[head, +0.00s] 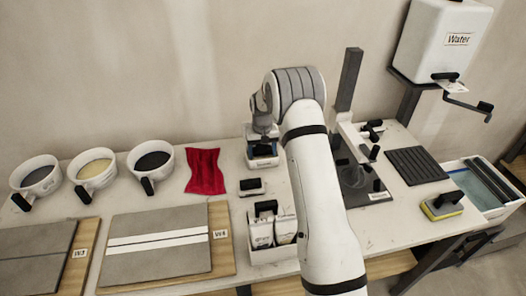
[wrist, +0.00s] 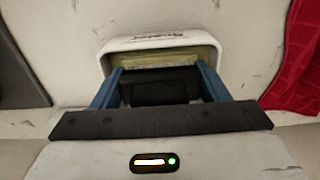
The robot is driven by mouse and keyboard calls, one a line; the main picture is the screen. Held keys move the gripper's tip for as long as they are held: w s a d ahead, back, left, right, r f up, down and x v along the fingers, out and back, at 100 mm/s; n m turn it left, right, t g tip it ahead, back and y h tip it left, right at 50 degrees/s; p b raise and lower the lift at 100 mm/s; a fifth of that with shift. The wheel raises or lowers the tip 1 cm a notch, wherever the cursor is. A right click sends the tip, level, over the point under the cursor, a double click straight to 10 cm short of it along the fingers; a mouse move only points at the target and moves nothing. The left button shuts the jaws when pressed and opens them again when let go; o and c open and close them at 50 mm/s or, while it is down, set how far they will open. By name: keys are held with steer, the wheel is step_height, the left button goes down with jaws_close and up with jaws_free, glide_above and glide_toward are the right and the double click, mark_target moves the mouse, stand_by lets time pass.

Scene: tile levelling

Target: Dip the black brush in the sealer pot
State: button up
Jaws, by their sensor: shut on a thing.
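My gripper (wrist: 161,84) shows two blue fingers in the wrist view, shut on the black brush (wrist: 160,93) between them. The white sealer pot (wrist: 128,42) is just beyond the fingertips, with dark lettering on its rim and a yellowish strip inside. The brush is at the pot's opening; its lower end is hidden, so I cannot tell how deep it sits. In the head view the pot (head: 263,163) stands at the back of the bench, under my gripper (head: 264,142), which my arm partly covers.
A red cloth (head: 205,171) lies left of the pot. A small black-topped block (head: 252,187) and a white caddy (head: 272,254) stand in front. Several buckets (head: 151,161) and tile boards (head: 160,243) fill the left.

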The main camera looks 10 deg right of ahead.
steer(key=shift+r+p, duration=2.9)
steer(key=shift+r, duration=3.15)
